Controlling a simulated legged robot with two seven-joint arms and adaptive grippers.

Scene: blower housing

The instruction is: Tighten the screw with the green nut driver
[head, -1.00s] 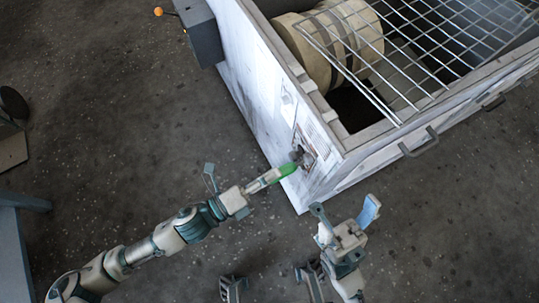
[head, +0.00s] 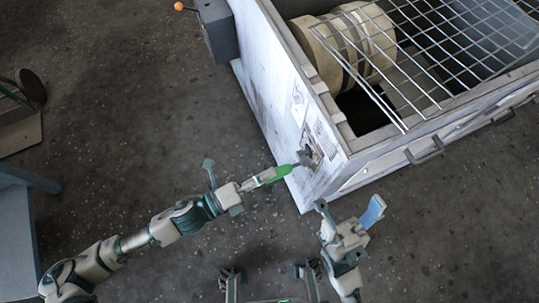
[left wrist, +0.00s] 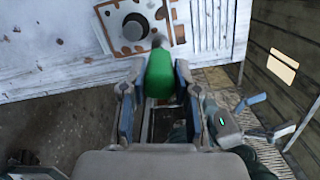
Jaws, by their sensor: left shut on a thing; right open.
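The green nut driver (head: 280,172) is held in my left gripper (head: 258,180), which is shut on its handle. The screw is not distinct and may be hidden behind the tip. My right gripper (head: 347,214) is open and empty, in front of the housing corner.
The blower housing (head: 290,120) has an open top with a wire grid (head: 400,60) and a tan drum. A round dark knob (left wrist: 135,27) sits on the plate beside the tip. A grey box (head: 217,30) juts from the left wall.

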